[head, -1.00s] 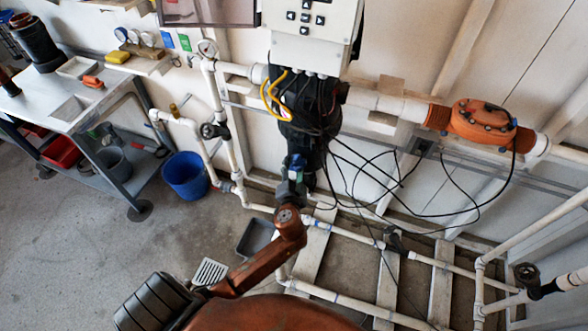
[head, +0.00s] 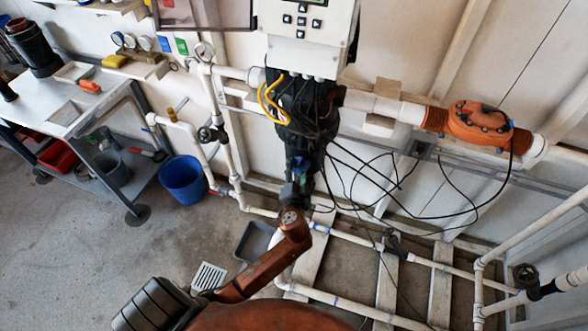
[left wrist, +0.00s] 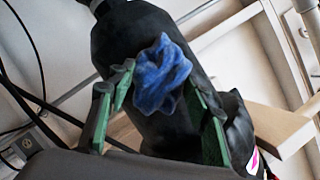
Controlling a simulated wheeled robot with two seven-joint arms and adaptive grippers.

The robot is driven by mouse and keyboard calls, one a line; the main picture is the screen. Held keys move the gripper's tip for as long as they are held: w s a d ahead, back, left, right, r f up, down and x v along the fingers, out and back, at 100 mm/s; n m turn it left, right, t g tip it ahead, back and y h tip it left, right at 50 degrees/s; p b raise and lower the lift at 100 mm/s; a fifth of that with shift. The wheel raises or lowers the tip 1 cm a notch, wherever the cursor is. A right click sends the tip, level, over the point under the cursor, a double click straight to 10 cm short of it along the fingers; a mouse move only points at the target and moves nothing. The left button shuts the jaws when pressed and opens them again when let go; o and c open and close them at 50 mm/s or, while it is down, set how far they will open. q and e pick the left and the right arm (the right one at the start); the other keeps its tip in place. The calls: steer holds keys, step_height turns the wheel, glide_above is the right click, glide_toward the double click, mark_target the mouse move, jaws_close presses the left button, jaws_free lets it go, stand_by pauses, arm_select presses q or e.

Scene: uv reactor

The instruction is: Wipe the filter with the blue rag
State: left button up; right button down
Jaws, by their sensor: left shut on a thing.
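The blue rag (left wrist: 163,75) is bunched between the fingers of my left gripper (left wrist: 160,105), against or just in front of a large black cylindrical body (left wrist: 125,45), which I take as the filter. Whether the rag touches it is unclear. The gripper's fingers have green pads and are shut on the rag. In the head view the left gripper (head: 295,185) reaches up to the lower end of the dark filter body (head: 308,105) under the control box. Only a small bit of the rag (head: 298,165) shows there. My right gripper is not in view.
White pipes (head: 230,155) and loose black cables (head: 375,170) surround the filter. The control box (head: 310,38) is above it. An orange round housing (head: 478,125) is on the right. A blue bucket (head: 183,180) and a grey tray (head: 254,241) stand on the floor near a workbench (head: 105,98).

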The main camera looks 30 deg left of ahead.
arm_select(q)
steer(key=shift+w+d, duration=0.2)
steer(key=shift+d, duration=0.4)
steer(key=shift+w+d, duration=0.15)
steer(key=shift+d, duration=0.4)
steer(key=shift+a, duration=0.1)
steer(key=shift+s+a+r+p, duration=0.1)
steer(key=shift+s+a+p, duration=0.15)
steer(key=shift+a, duration=0.75)
steer(key=shift+s+a+r+p, duration=0.1)
steer(key=shift+s+a+p, duration=0.1)
steer(key=shift+a, duration=0.75)
steer(key=shift+s+d+f+p, duration=0.15)
steer(key=shift+s+d, duration=0.1)
steer(key=shift+s, duration=0.7)
steer(key=shift+s+d+p, duration=0.2)
steer(key=shift+s+d, duration=0.05)
steer(key=shift+s, duration=0.7)
steer(key=shift+s+d+f+p, duration=0.15)
steer(key=shift+s+d, duration=0.1)
steer(key=shift+s, duration=0.7)
steer(key=shift+s+d, duration=0.2)
steer(key=shift+s, duration=0.55)
steer(key=shift+s+d, duration=0.15)
steer(key=shift+s, duration=0.55)
